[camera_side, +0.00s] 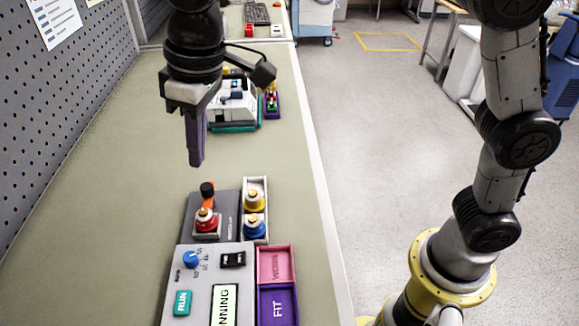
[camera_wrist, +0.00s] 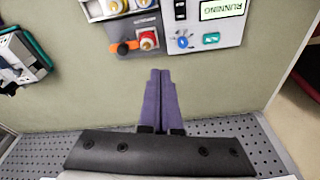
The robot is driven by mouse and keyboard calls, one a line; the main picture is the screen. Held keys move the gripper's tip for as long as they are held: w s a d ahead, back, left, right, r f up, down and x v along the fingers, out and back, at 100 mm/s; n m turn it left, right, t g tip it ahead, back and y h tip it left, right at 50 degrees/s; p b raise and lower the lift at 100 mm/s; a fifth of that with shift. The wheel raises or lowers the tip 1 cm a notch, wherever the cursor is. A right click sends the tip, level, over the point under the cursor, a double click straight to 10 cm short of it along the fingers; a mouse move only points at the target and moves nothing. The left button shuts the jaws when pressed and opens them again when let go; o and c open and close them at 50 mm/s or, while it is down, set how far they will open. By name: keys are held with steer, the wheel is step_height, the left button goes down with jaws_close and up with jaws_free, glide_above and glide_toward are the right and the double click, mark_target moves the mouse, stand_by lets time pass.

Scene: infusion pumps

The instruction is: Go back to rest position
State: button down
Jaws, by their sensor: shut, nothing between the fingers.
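My gripper (camera_side: 196,160) hangs in the air over the bench, pointing down, with nothing held. Its purple fingers are together in the wrist view (camera_wrist: 160,75). In the side view it is above and behind the pump unit. The pump panel (camera_side: 230,262) has a blue knob (camera_side: 191,259), a black rocker switch (camera_side: 233,259), a teal RUN button (camera_side: 183,303) and a display (camera_side: 226,306) with "NNING" visible. In the wrist view the display (camera_wrist: 222,10) reads RUNNING. A red knob (camera_side: 206,220) and an orange lever with a black tip (camera_side: 208,190) sit behind the panel.
A white tray (camera_side: 267,207) holds a yellow and a blue knob piece. Pink WORN (camera_side: 277,265) and purple FIT (camera_side: 279,304) bins stand right of the panel. A white-and-teal device (camera_side: 236,104) stands farther back. A pegboard wall (camera_side: 65,110) borders the left. The bench's left side is clear.

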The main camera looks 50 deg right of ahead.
steer(key=s+d+r+m+t, duration=0.1)
steer(key=s+d+r, duration=0.15)
steer(key=d, duration=0.45)
steer(key=s+d+r+m+t, duration=0.1)
steer(key=s+d+m, duration=0.1)
steer(key=s+d, duration=0.35)
steer(key=s+d+r+m+t, duration=0.1)
steer(key=d+r, duration=0.1)
steer(key=d, duration=0.6)
steer(key=s+d+f+m, duration=0.1)
steer(key=s+d+f, duration=0.2)
steer(key=s+f, duration=0.2)
steer(key=s+d+f+m+t+h, duration=0.1)
steer(key=s+d+f, duration=0.2)
steer(key=s+f, duration=0.2)
steer(key=shift+s+d+f, duration=0.15)
steer(key=shift+s+d, duration=0.05)
steer(key=shift+s, duration=0.7)
